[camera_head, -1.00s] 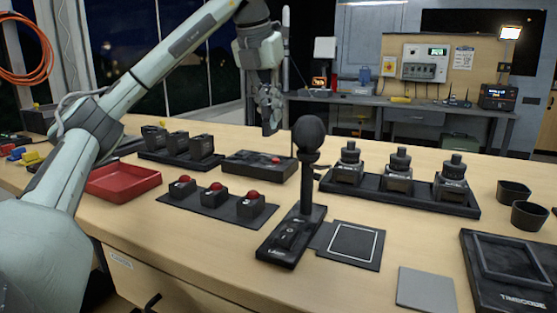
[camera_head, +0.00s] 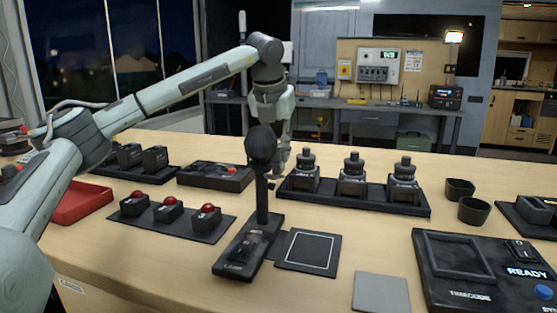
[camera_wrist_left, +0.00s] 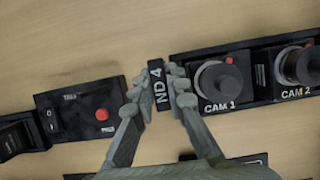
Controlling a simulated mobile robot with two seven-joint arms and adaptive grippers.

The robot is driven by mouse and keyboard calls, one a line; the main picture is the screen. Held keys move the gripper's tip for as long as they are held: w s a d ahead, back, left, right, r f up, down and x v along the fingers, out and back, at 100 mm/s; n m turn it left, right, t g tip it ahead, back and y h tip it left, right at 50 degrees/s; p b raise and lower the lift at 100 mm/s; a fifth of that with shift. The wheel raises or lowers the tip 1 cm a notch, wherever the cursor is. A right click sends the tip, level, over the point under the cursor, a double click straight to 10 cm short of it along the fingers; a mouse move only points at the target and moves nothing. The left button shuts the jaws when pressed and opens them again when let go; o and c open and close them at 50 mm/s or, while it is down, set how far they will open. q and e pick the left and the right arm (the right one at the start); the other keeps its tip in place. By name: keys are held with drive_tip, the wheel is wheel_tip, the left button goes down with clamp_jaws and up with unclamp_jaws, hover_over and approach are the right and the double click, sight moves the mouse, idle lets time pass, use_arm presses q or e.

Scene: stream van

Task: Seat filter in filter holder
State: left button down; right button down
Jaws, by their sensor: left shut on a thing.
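My left gripper (camera_wrist_left: 160,82) is shut on a small dark filter (camera_wrist_left: 157,85) marked ND 4. It holds the filter above the table, between the box with a red button and the CAM 1 unit. In the head view my left gripper (camera_head: 276,168) is behind the round-headed black microphone (camera_head: 261,150), which hides much of it and of the filter. I cannot tell which thing is the filter holder. The CAM 1 unit (camera_wrist_left: 218,85) is just right of the gripper, on a black tray with others. My right gripper is not in view.
The box with a red button (camera_head: 215,176) stands left of the gripper, and a rack of black blocks (camera_head: 130,172) is farther left. Red-button boxes (camera_head: 168,211), two black cups (camera_head: 474,211) and a READY console (camera_head: 480,280) are nearer. A grey pad (camera_head: 381,292) lies in front.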

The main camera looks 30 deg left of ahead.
use_arm(q)
drive_tip(key=shift+f, duration=1.5)
drive_tip(key=c, duration=1.8)
unclamp_jaws()
drive_tip(key=shift+r, duration=0.1)
